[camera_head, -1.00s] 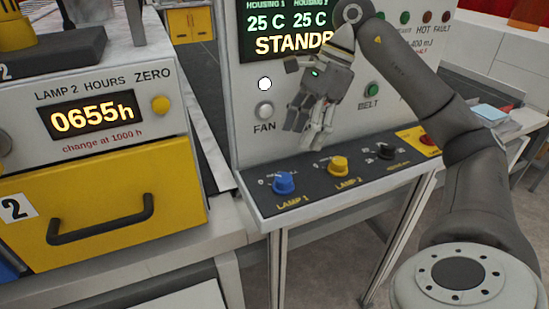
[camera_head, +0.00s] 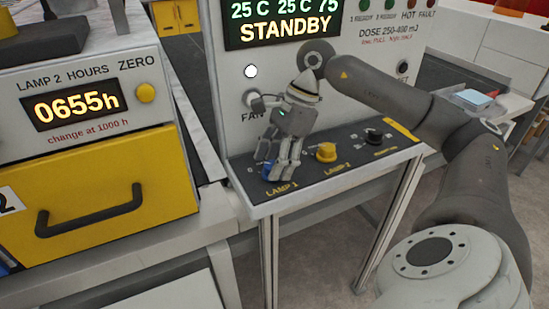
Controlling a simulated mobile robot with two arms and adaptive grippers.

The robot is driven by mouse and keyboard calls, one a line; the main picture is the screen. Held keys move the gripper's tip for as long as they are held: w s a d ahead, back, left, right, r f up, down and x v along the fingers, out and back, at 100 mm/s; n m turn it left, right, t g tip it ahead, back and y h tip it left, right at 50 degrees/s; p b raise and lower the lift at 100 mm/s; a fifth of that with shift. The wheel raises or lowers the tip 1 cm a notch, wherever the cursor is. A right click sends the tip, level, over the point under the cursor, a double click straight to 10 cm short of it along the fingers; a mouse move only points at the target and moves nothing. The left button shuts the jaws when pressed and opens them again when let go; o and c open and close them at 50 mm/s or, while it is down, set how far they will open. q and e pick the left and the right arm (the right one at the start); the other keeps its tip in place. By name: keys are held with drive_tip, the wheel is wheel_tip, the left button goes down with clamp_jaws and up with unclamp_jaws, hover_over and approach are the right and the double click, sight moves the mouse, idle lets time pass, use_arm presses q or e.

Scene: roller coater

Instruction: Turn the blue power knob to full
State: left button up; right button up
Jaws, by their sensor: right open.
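The blue knob (camera_head: 270,174) marked LAMP 1 sits on the dark sloping control shelf (camera_head: 300,190). It is mostly hidden behind the fingers of my right gripper (camera_head: 275,172). My right gripper points down with its fingers at the knob. The fingers look spread, and I cannot tell whether they touch the knob. The knob's pointer is hidden, so its setting does not show. My left gripper is not in view.
The yellow LAMP 2 knob (camera_head: 326,152) and a black knob (camera_head: 373,136) stand right of the blue one. The display (camera_head: 285,25) reads STANDBY. A yellow drawer (camera_head: 90,195) with a dark handle is at the left.

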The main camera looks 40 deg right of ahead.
drive_tip(key=c, duration=1)
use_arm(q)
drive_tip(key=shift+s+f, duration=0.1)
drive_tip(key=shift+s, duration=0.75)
